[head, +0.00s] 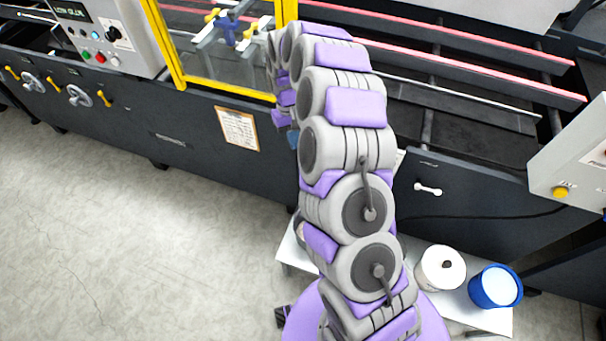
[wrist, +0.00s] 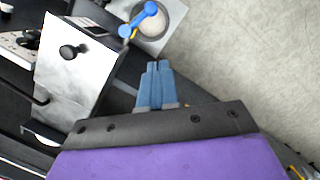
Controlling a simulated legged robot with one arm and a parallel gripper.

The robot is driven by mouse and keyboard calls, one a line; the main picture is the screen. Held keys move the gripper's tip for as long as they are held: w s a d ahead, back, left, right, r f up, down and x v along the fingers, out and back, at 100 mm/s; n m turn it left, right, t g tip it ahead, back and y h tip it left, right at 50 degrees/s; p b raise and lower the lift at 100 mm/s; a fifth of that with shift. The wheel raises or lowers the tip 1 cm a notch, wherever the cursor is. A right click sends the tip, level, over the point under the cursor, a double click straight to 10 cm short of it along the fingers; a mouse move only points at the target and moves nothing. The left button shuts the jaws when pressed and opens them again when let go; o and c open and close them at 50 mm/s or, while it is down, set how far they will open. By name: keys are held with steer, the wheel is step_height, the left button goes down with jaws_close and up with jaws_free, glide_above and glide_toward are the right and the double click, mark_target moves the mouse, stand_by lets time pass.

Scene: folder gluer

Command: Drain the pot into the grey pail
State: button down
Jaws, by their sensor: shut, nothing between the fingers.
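In the wrist view my gripper (wrist: 154,70) has its two blue fingers together, with nothing between them. Left of it is a metallic grey box with a black knob, which looks like the pot (wrist: 70,75). A blue lever (wrist: 139,20) with rounded ends is beyond the fingertips, apart from them. Behind the lever is a round, pale-filled container (wrist: 155,28), possibly the grey pail; the lever partly covers it. In the head view my arm hides the pot and most of my gripper; only a bit of blue shows beside the arm.
A low white table (head: 290,251) stands against the dark machine (head: 195,130). It holds a white lidded tub (head: 441,268) and a blue bucket (head: 495,287) with white contents. A control box (head: 575,160) juts out at the right. Floor at the left is clear.

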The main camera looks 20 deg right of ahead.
steer(key=s+d+b+x, duration=0.1)
steer(key=s+b+x, duration=0.1)
steer(key=x, duration=1.1)
steer(key=shift+b, duration=0.45)
steer(key=shift+s+d, duration=0.1)
steer(key=n+p, duration=0.1)
steer(key=s+n+p, duration=0.1)
steer(key=n, duration=0.1)
steer(key=shift+s+d+r+h, duration=0.1)
steer(key=shift+s+d+h, duration=0.1)
steer(key=shift+s+h, duration=0.15)
steer(key=shift+w, duration=0.1)
